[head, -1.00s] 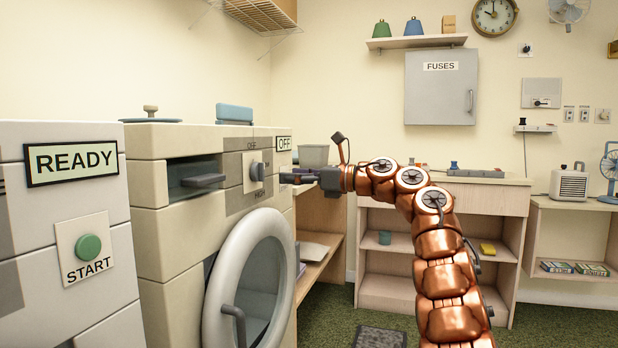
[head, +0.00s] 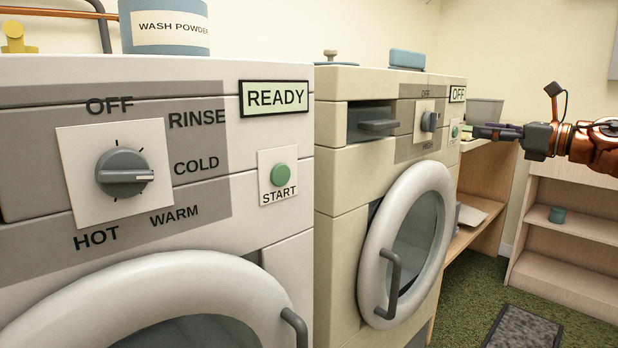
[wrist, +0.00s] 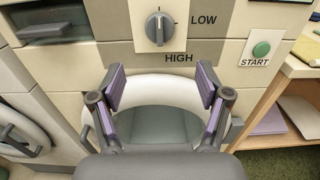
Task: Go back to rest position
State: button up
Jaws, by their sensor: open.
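My copper-coloured arm comes in from the right of the head view. My gripper (head: 484,131) is in front of the beige machine (head: 338,170), near the right end of its control panel. In the wrist view my gripper (wrist: 160,86) is open and empty, with purple pads on both fingers. Beyond it are the beige machine's grey knob (wrist: 158,28), its round door (wrist: 160,122) and a green START button (wrist: 262,49). I cannot tell whether a fingertip touches the panel.
The white washer (head: 250,215) at left reads READY, with its dial (head: 125,173) and START button (head: 279,174). A wash powder tub (head: 165,34) stands on it. A wooden shelf (head: 580,230) is at right. Green carpet (head: 470,290) with a dark mat (head: 522,328) is open floor.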

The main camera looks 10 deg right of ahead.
jog(key=w+d+r+m+t+h+p, duration=0.1)
jog(key=w+r+m+t+h+p, duration=0.1)
jog(key=r+m+h+p, duration=0.65)
jog(key=w+d+r+m+t+h+p, duration=0.1)
jog(key=w+d+r+m+h+p, duration=0.25)
jog(key=r+m, duration=0.85)
jog(key=w+a+r+m+t+h+p, duration=0.1)
jog(key=w+r+m+t+h+p, duration=0.1)
jog(key=r+m+h+p, duration=0.8)
jog(key=s+a+f+m+g+y+p, duration=0.5)
jog(key=s+a+f+m+g+p, duration=0.7)
jog(key=f, duration=0.3)
jog(key=s+a+f+g+y+p, duration=0.2)
jog(key=s+a+f+g+p, duration=0.1)
jog(key=s+a, duration=0.5)
jog(key=s+a+f+g+y+p, duration=0.3)
jog(key=s+a, duration=0.6)
jog(key=s, duration=0.5)
jog(key=s+a+f+g+y+p, duration=0.2)
jog(key=s+a+f+g+p, duration=0.2)
jog(key=s+a+f, duration=0.3)
jog(key=s+a, duration=0.2)
jog(key=s, duration=0.2)
jog(key=shift+s+y, duration=0.15)
jog(key=shift+y, duration=0.25)
jog(key=shift+a, duration=0.1)
